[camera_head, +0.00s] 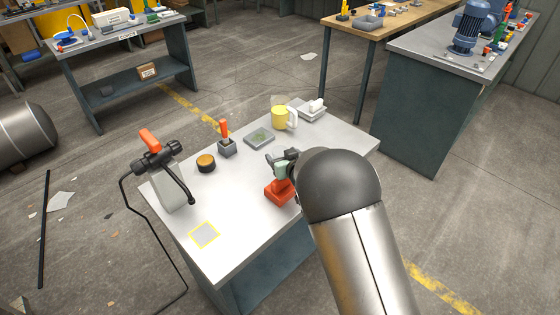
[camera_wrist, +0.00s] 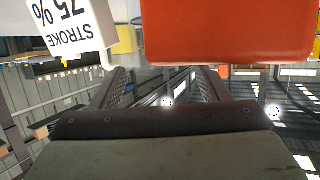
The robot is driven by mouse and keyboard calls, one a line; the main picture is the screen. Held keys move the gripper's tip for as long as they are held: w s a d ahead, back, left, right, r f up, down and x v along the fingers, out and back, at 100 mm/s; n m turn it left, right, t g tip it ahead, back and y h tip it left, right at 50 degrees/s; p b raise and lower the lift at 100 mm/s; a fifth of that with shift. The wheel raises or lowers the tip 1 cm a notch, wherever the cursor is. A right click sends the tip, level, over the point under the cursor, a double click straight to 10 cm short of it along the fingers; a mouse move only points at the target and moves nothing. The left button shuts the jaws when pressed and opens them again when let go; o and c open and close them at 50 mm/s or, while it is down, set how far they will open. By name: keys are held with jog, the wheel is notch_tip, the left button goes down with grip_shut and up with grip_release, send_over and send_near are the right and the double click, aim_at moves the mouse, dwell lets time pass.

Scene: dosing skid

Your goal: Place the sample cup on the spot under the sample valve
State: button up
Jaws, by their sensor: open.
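A yellow cup (camera_head: 279,118) with a white handle stands upright at the far side of the white-topped table (camera_head: 240,205); it looks like the sample cup. The valve (camera_head: 155,155) with an orange handle and black pipe is at the table's left. A yellow-outlined square spot (camera_head: 205,235) lies bare in front of it. My gripper (camera_head: 277,160) is near the table's right side, close to a red-orange object (camera_head: 280,192). In the wrist view my gripper (camera_wrist: 161,75) has its fingers apart with nothing between them; a large red-orange surface (camera_wrist: 228,30) is close by.
A black-and-orange round piece (camera_head: 206,162), an orange-handled lever (camera_head: 225,140), a grey square plate (camera_head: 259,138) and a white block in a tray (camera_head: 313,109) stand on the table. A white box marked "STROKE 75%" (camera_wrist: 72,22) shows in the wrist view. The table's front middle is clear.

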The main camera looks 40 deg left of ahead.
aim_at(278, 148)
jog(key=shift+w+p+x, duration=0.2)
jog(key=shift+p+x, duration=0.8)
jog(key=shift+x, duration=1.65)
jog(key=shift+d, duration=0.1)
jog(key=c, duration=1.1)
jog(key=shift+c, duration=0.2)
jog(key=shift+r, duration=0.15)
